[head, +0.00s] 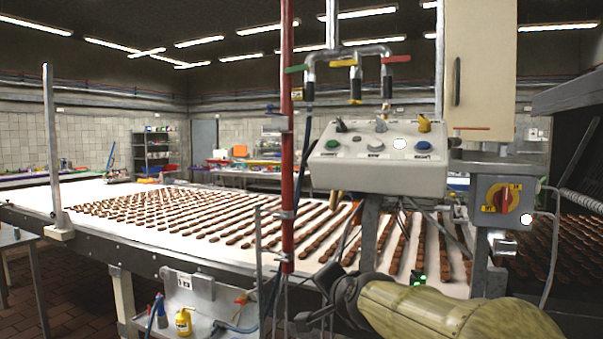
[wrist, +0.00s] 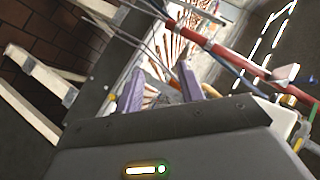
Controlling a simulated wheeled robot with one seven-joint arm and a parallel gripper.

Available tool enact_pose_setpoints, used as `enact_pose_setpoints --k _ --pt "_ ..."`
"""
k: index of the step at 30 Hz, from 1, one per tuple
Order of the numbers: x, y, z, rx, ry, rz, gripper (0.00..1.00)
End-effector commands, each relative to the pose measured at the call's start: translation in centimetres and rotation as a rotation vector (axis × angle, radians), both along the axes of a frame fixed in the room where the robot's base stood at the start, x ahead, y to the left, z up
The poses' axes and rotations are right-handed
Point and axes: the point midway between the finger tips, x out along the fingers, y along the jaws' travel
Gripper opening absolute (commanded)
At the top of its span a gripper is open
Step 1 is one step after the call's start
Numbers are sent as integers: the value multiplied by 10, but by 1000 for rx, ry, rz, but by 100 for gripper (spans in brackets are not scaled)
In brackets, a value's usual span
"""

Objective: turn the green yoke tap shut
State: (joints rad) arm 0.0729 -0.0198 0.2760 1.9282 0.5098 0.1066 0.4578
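The green yoke tap (head: 297,69) is at the left end of a grey pipe yoke, above the control box and beside the red upright pipe. Its green lever lies nearly level, across the line of the down pipe. In the wrist view my gripper (wrist: 160,73) has its two purplish fingers apart with nothing between them. In the head view my arm shows low at the front, well below the tap; the fingertips cannot be made out there. Small coloured parts show at the right edge of the wrist view, but I cannot tell whether the green tap is among them.
Yellow (head: 343,63) and red (head: 396,59) tap levers share the yoke. The red upright pipe (head: 287,150) and control box (head: 378,160) stand close by. A conveyor (head: 110,190) with rows of brown pieces lies behind. A switch box (head: 503,201) is at right.

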Motion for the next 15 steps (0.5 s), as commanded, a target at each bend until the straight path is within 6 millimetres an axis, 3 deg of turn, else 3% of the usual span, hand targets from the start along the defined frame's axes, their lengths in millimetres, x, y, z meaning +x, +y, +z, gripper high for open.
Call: enact_pose_setpoints --k 1,3,5,9,12,15 --pt "-11 -12 -39 -92 73 25 38" --pt "-34 -31 -93 -235 182 84 38" --pt "-59 -48 -137 -349 281 145 38" --pt "-133 -85 -224 -570 513 324 38" --pt "-182 -103 -262 -669 638 446 38" --pt "-213 -114 -281 -719 710 526 38"
